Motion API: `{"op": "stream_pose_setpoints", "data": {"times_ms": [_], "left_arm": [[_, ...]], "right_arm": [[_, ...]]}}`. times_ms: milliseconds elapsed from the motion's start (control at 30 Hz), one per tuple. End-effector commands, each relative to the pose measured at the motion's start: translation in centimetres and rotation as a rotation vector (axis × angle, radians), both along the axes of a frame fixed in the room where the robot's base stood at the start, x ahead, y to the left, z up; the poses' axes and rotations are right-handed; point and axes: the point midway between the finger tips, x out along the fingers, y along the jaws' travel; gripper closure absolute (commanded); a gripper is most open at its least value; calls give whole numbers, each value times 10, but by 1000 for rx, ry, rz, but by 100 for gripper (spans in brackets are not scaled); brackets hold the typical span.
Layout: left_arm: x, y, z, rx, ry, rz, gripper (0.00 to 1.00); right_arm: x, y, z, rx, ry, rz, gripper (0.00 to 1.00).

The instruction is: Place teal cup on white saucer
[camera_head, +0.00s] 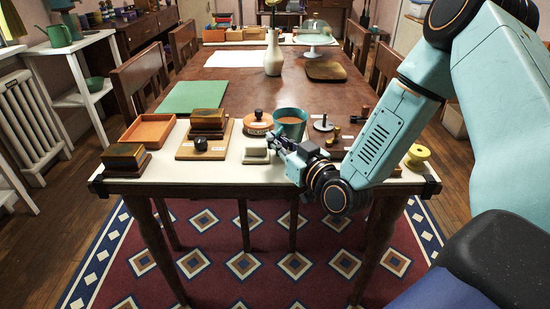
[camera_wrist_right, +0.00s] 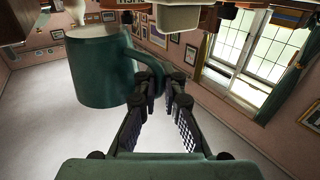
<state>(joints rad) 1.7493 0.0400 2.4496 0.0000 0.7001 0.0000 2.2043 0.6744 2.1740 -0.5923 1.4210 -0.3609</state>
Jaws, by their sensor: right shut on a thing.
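The teal cup (camera_head: 291,122), with brown contents, is upright at the near part of the table, and its side and handle fill the upper left of the right wrist view (camera_wrist_right: 103,75). My right gripper (camera_head: 281,147) is at the cup's near left side. Its fingers (camera_wrist_right: 164,92) are shut on the cup handle. I cannot tell whether the cup's base touches the table. I cannot pick out a white saucer for certain; a small pale block-like thing (camera_head: 256,156) lies left of the gripper. My left gripper is not in view.
Around the cup are a round lidded orange-brown pot (camera_head: 258,124), a wooden board (camera_head: 188,152) with stacked boxes, an orange tray (camera_head: 148,131) and a yellow spool (camera_head: 417,154). A white vase (camera_head: 273,58) stands farther back. The pale near edge (camera_head: 220,176) has bare room.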

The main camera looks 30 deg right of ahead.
Motion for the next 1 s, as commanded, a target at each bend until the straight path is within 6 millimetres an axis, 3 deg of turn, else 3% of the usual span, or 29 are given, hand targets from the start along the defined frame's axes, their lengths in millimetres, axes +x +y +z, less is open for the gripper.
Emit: {"op": "stream_pose_setpoints", "data": {"times_ms": [300, 700, 733, 1000], "left_arm": [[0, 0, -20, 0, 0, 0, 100], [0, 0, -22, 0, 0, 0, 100], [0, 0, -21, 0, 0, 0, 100], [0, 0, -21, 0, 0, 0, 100]], "right_arm": [[1, 1, -37, -3, -1, 2, 100], [0, 1, -40, -1, -2, 2, 100], [0, 1, -40, 0, 1, 2, 92], [0, 1, -39, 0, 1, 2, 69]]}}
